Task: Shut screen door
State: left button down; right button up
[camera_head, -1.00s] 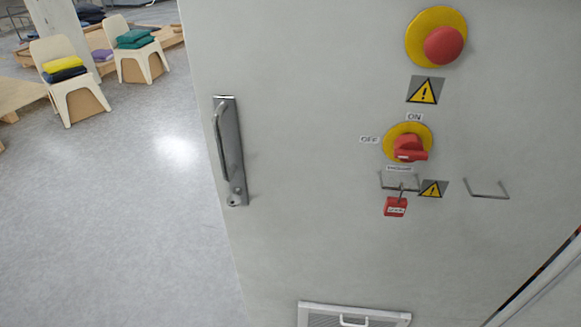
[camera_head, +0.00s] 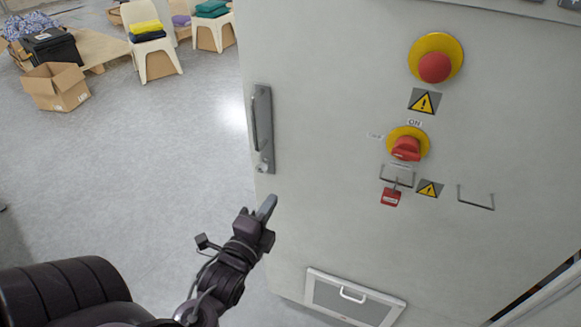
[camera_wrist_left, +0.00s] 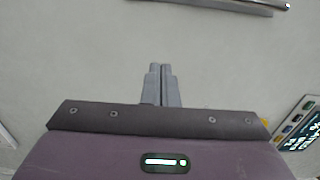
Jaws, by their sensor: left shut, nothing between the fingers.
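A large pale grey metal door or panel (camera_head: 330,220) fills the right of the head view, with a long metal handle (camera_head: 262,130) near its left edge. Low on it is a white-framed mesh panel (camera_head: 345,305) with a small white handle. I cannot tell which of these is the screen door, or whether either stands ajar. My left gripper (camera_head: 268,208) is shut and empty, just below the long handle. In the left wrist view its fingers (camera_wrist_left: 160,75) are together before a plain grey surface (camera_wrist_left: 80,60). My right gripper is not in view.
The grey face carries a red emergency button (camera_head: 435,67), a red switch (camera_head: 406,149), a red padlock (camera_head: 391,197) and a metal bracket (camera_head: 477,203). A lit control display (camera_wrist_left: 300,125) shows at right in the wrist view. Open floor (camera_head: 130,170) lies left, with chairs and a cardboard box (camera_head: 57,87) behind.

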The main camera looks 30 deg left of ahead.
pick_arm(q)
jog(key=p, duration=0.4)
send_near(296, 162)
jog(key=w, duration=0.3)
jog(key=w+a, duration=0.1)
jog(key=w, duration=0.1)
jog(key=shift+w+r, duration=0.1)
jog(key=shift+w, duration=0.7)
jog(key=shift+w+a+f, duration=0.1)
jog(key=shift+f, duration=0.15)
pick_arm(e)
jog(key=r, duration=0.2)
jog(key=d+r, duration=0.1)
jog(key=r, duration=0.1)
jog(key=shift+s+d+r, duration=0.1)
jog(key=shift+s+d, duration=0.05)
